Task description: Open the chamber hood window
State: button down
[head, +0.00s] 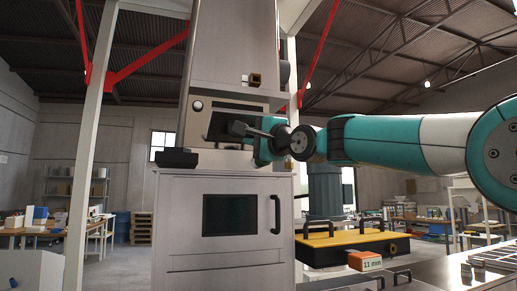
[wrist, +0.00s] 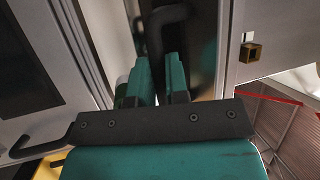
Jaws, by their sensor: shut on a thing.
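The chamber hood window (head: 222,122) is a dark pane in a pale panel on the upper part of the tall metal machine. In the wrist view the dark pane (wrist: 203,45) stands just beyond my fingers. A black bar handle (wrist: 167,16) runs up along it. My gripper (wrist: 162,62) has its two teal fingers closed on this handle, one on each side. In the head view my arm reaches in from the right, and the gripper end covers the window's right part. The fingertips' contact is partly hidden there.
Below is a cabinet door (head: 185,222) with a dark pane and a black handle (head: 276,214). A yellow-topped unit (head: 345,240) with black handles stands to the right, with an orange box labelled 11 mm (head: 365,261). A small brass block (head: 255,79) sticks out above the window.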

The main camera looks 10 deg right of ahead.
jog(key=shift+w+f+n+t+y+b, duration=0.15)
jog(key=shift+f+n+t+b, duration=0.05)
jog(key=shift+f+b, duration=0.45)
jog(key=shift+w+f+n+t+y+b, duration=0.2)
jog(key=shift+f+b, duration=0.3)
jog(key=shift+b, duration=0.2)
jog(key=shift+w+f+n+t+y+b, duration=0.1)
jog(key=shift+f+n+t+y+b, duration=0.1)
jog(key=shift+f+b, duration=0.45)
jog(key=c, duration=1.4)
grip_release()
jog(key=shift+w+f, duration=0.1)
jog(key=shift+w, duration=0.05)
jog(key=b+v, duration=0.8)
jog(key=v, duration=0.9)
jog(key=shift+s, duration=0.25)
jog(key=shift+d, duration=0.15)
